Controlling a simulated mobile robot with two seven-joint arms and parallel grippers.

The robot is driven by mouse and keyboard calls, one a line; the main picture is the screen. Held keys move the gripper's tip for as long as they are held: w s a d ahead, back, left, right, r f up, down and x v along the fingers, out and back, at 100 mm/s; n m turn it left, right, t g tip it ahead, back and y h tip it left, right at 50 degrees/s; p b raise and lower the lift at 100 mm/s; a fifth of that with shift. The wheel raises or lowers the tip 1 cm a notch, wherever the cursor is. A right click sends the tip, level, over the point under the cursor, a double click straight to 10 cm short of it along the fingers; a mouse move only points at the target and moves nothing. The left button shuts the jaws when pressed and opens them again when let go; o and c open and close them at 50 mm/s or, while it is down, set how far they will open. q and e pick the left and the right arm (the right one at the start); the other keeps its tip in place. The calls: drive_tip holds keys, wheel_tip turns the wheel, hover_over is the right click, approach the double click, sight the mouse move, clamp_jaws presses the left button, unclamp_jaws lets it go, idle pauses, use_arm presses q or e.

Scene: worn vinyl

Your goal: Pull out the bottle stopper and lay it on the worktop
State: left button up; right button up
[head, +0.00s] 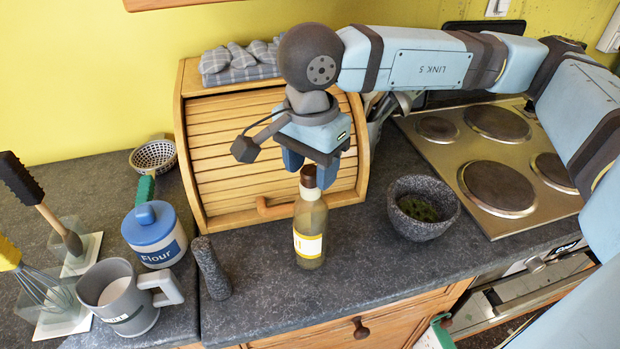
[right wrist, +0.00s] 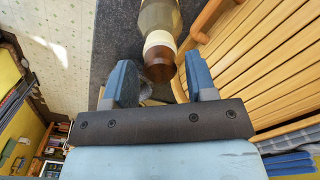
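The bottle (head: 311,222) stands upright on the dark worktop (head: 265,315), with a yellow and white label. Its dark brown stopper (head: 308,175) sits in the top, above a pale neck band. My right gripper (head: 308,178) points down over the bottle from above. In the right wrist view the stopper (right wrist: 160,66) lies between the tips of the two blue fingers (right wrist: 161,80), with a gap on each side. The fingers are apart and hold nothing. My left gripper is not in view.
A wooden bread bin (head: 225,140) stands close behind the bottle. A stone mortar (head: 423,207) and hob (head: 490,165) are to the right. A pestle (head: 211,268), flour jar (head: 154,235) and grey mug (head: 125,297) are to the left. The worktop in front of the bottle is clear.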

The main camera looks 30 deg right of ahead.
drive_tip(key=c, duration=0.7)
drive_tip(key=shift+r, duration=0.55)
drive_tip(key=shift+r, duration=0.1)
drive_tip(key=shift+r+p, duration=0.85)
drive_tip(key=shift+r, duration=2.1)
